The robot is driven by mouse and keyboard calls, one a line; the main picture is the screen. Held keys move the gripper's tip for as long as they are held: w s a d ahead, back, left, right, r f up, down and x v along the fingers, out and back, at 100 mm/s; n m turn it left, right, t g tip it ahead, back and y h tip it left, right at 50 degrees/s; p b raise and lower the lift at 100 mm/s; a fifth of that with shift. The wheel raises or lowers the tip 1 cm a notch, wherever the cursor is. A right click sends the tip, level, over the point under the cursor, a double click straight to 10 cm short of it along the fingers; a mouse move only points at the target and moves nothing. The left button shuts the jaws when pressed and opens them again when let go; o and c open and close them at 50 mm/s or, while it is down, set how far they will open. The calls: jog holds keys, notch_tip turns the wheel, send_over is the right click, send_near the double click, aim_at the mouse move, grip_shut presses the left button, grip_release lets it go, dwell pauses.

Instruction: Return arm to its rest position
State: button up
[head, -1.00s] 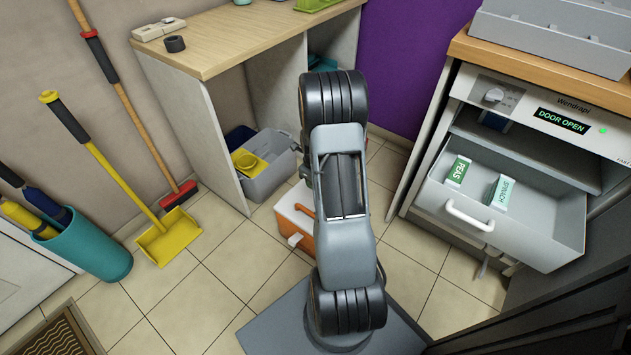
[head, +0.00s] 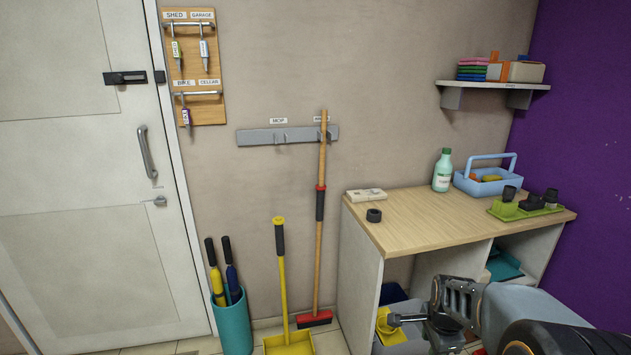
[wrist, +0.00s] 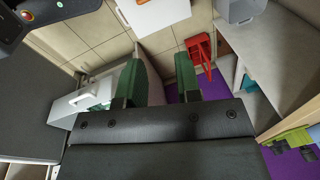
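My arm (head: 540,310) shows in the lower right of the head view, beside and in front of the wooden bench. Its far end is partly cut off and overlapped there, and I cannot make out the fingers in that view. In the wrist view my gripper (wrist: 160,65) has two green fingers standing clearly apart, with nothing between them but background surfaces. It is open and empty.
The wooden bench (head: 440,220) is close to my arm. A yellow dustpan (head: 290,343), a red broom (head: 314,319) and a teal bin (head: 233,325) stand left of it. A white drawer (wrist: 85,100) shows in the wrist view.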

jog(key=s+a+r+n+p, duration=0.3)
jog(key=r+n, duration=0.3)
jog(key=r, duration=0.2)
jog(key=s+a+r+n+t+p, duration=0.1)
jog(key=s+a+r+n+p, duration=0.3)
jog(key=r, duration=0.4)
jog(key=s+a+r+n+t+p, duration=0.1)
jog(key=s+a+r+n+p, duration=0.2)
jog(key=r+n+p, duration=0.3)
notch_tip(320, 180, up, 2)
jog(key=shift+s+a+n+y, duration=0.25)
jog(key=shift+a+n+y, duration=0.05)
jog(key=shift+n, duration=0.6)
jog(key=shift+d, duration=0.1)
